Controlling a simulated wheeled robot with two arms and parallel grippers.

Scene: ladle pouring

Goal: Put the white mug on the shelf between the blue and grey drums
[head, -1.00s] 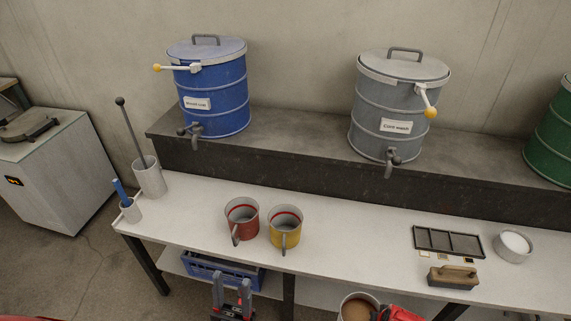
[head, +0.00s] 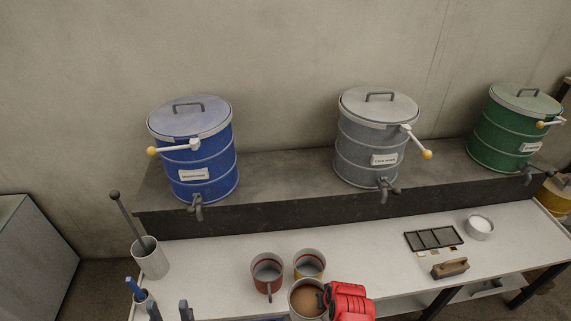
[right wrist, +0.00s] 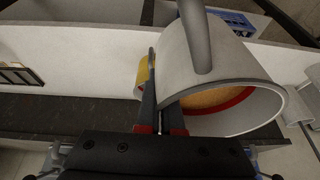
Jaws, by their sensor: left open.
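The white mug (head: 296,308), holding brown liquid, is at the bottom centre of the head view; it looms large in the right wrist view (right wrist: 222,72). My right gripper (head: 323,299) is at its right side, its fingers close together and apparently shut on it; the grip itself is partly hidden. The mug looks raised in front of the yellow mug. The blue drum (head: 208,150) and grey drum (head: 350,150) stand on the dark raised shelf (head: 282,178), with bare shelf between them. My left gripper (head: 170,311) is open and empty at the bottom left.
A red mug (head: 265,275) and a yellow mug (head: 309,262) stand on the white table (head: 215,255). A container with a ladle (head: 150,260) is at left. A tray (head: 433,238), brush (head: 450,268) and white bowl (head: 480,228) are right. A green drum (head: 505,130) is far right.

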